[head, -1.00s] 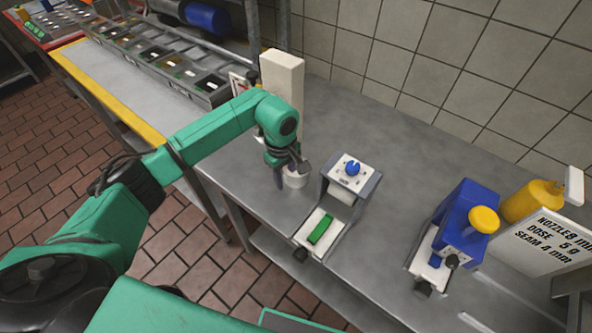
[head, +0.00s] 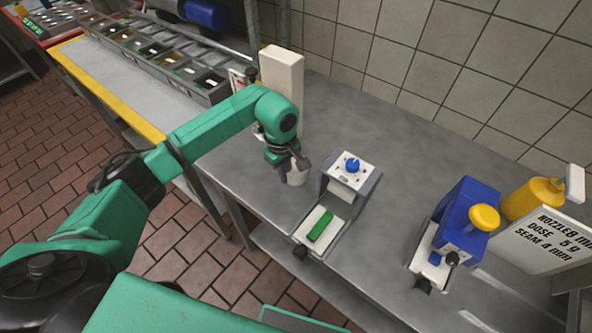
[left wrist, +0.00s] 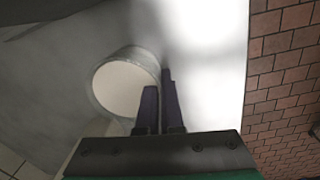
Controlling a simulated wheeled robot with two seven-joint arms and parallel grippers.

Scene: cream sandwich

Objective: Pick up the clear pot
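The clear pot (head: 297,178) is a small, pale round cup on the steel bench, left of the small white-and-grey device. In the left wrist view the pot (left wrist: 121,88) shows its round mouth and pale inside. My left gripper (head: 293,170) is at the pot, partly covering it. In the left wrist view the dark fingers of my left gripper (left wrist: 159,80) are close together, one over the pot's mouth and one just outside its rim, with the wall between them. I cannot tell whether the pot is clear of the bench. My right gripper is out of view.
The device (head: 350,172) with a blue knob and a green strip (head: 320,226) stands close right of the pot. A tall white block (head: 284,85) stands behind. A blue device (head: 466,220) and yellow bottle (head: 530,200) are further right. The bench between the devices is free.

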